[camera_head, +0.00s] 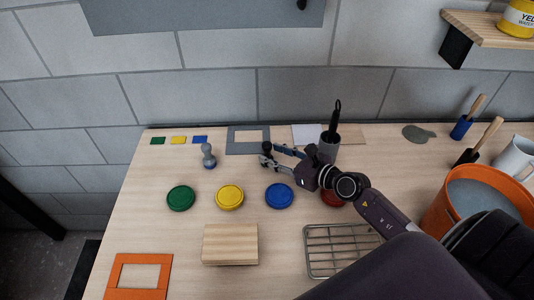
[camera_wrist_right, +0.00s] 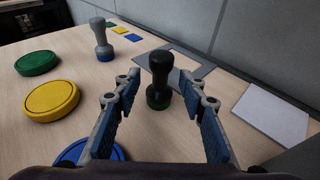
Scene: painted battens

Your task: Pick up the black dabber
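The black dabber (camera_wrist_right: 160,72) stands upright on the table in the right wrist view, with a black knob handle and a green band at its foot. It also shows in the head view (camera_head: 267,147), small and partly covered by the fingers. My right gripper (camera_head: 271,155) is open and low over the table, its fingers pointing at the dabber. In the right wrist view the two blue-padded fingers (camera_wrist_right: 160,98) lie to either side of the dabber, with gaps on both sides. Whether the dabber is fully between the tips I cannot tell. My left gripper is not in view.
A grey dabber (camera_head: 209,155) with a blue foot stands to the left. Green (camera_head: 181,198), yellow (camera_head: 230,197) and blue (camera_head: 279,195) round pads lie in front. A grey frame (camera_head: 238,149) lies behind, a grey cup (camera_head: 328,150) to the right.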

